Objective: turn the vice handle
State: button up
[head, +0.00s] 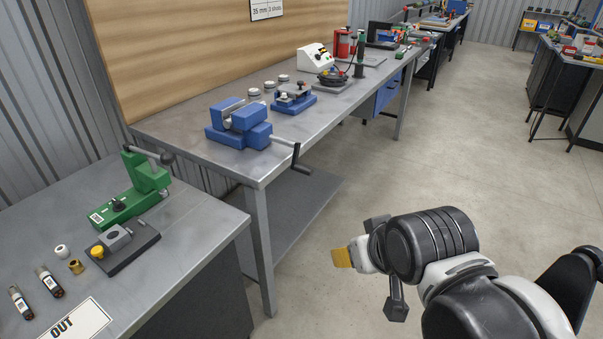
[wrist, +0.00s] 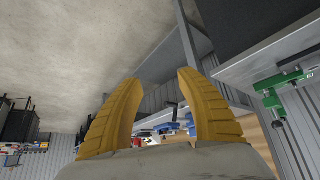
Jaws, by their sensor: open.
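A blue vice (head: 239,123) sits near the front end of the long metal bench in the head view. Its handle (head: 297,156) is a dark crank that sticks out to the right past the bench edge, with its arm hanging down. My gripper (head: 342,258) is in the open space right of the bench, apart from the handle and nearer the camera. One yellow fingertip shows in the head view. In the wrist view my gripper (wrist: 160,100) shows two yellow fingers spread apart with nothing between them. A small blue shape lies beyond the fingers there, too small to name surely.
The long bench (head: 190,143) also holds a smaller blue fixture (head: 293,98), round parts and a white box (head: 314,58). A nearer bench (head: 190,235) carries a green press (head: 140,190) and vials. The floor (head: 400,165) to the right is clear.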

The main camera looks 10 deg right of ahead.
aim_at(295, 167)
jog(key=w+d+r+n+t+p, duration=0.1)
jog(key=w+d+r+n+t, duration=0.4)
jog(key=w, duration=0.7)
jog(key=w+d+r+n+t+p, duration=0.1)
jog(key=w+d+r+n+t, duration=0.2)
jog(key=w+r+n, duration=0.7)
jog(key=w+d+r+n+t+p, duration=0.1)
jog(key=w+d+r+n+t, duration=0.35)
jog(key=w, duration=1.05)
jog(key=a+f+n+g+y, duration=0.2)
jog(key=f+n+y, duration=0.2)
jog(key=f+n, duration=0.5)
jog(key=a+f+n+g+y+p, duration=0.1)
jog(key=a+f+n+g+y, duration=0.15)
jog(key=f+n+y, duration=0.65)
jog(key=a+f+n+g, duration=0.1)
jog(key=f+n+g, duration=0.35)
jog(key=f, duration=0.85)
jog(key=shift+n+t, duration=0.5)
jog(key=shift+t, duration=0.45)
jog(key=b+x, duration=0.1)
jog(key=x, duration=0.4)
jog(key=b+x, duration=0.1)
jog(key=x, duration=0.3)
jog(key=shift+a+b, duration=0.3)
jog(key=shift+a, duration=0.2)
